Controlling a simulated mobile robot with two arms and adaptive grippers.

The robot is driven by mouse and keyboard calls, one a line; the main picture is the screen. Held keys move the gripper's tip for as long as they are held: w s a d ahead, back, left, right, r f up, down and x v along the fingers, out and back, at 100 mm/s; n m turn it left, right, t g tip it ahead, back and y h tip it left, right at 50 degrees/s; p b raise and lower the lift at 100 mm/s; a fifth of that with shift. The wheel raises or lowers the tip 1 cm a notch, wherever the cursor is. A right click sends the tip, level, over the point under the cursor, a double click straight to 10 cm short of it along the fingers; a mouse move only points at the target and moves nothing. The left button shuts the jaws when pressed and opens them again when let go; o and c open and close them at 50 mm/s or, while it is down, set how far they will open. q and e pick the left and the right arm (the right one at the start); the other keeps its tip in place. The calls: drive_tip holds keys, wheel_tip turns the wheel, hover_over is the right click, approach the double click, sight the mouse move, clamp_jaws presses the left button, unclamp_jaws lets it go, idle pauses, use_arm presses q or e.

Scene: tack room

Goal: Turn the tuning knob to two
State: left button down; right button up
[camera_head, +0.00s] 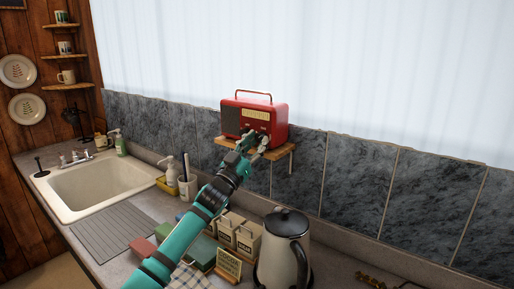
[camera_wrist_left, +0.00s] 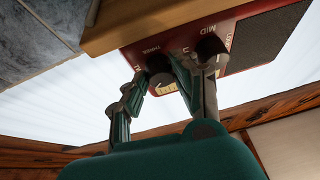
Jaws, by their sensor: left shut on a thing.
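The red radio (camera_head: 232,115) with a top handle stands on a small wooden wall shelf (camera_head: 230,144). In the wrist view its red front (camera_wrist_left: 140,56) shows from close up and below, with two dark knobs and white lettering, partly legible as MID. My left gripper (camera_head: 257,142) reaches the lower front of the radio. In the wrist view the left gripper (camera_wrist_left: 160,82) has one finger on each side of a dark knob (camera_wrist_left: 157,66), shut on it. The other knob (camera_wrist_left: 209,46) is beside the right-hand finger. The knob's pointer and number are not readable.
Below the shelf is a counter with a kettle (camera_head: 287,250), paper bags (camera_head: 247,238) and bottles (camera_head: 186,180). A sink (camera_head: 90,188) is at the left. The grey tile wall (camera_head: 355,185) is close behind the shelf. The space in front of the radio is free except for my arm.

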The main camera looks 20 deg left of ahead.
use_arm(q)
drive_tip(key=m+h, duration=0.1)
drive_tip(key=m, duration=0.1)
drive_tip(key=m+g+h, duration=0.1)
drive_tip(key=m, duration=0.3)
drive_tip(key=shift+w+a+h, duration=0.1)
drive_tip(key=shift+a+h, duration=0.2)
drive_tip(key=shift+h, duration=0.1)
drive_tip(key=shift+a+r+m+g+h+p, duration=0.1)
drive_tip(key=shift+m+g+h, duration=0.45)
drive_tip(key=shift+m, duration=0.6)
drive_tip(key=shift+d+f+m+g+h+p, duration=0.1)
drive_tip(key=shift+m+g+h, duration=0.4)
drive_tip(key=shift+m, duration=0.6)
drive_tip(key=shift+a+r+m+g+h+p, duration=0.1)
drive_tip(key=shift+m+g+h, duration=0.4)
drive_tip(key=shift+m, duration=0.65)
drive_tip(key=c, duration=1.3)
unclamp_jaws()
drive_tip(key=shift+w, duration=0.1)
drive_tip(key=v, duration=1.2)
drive_tip(key=shift+r, duration=0.1)
drive_tip(key=shift+r, duration=0.1)
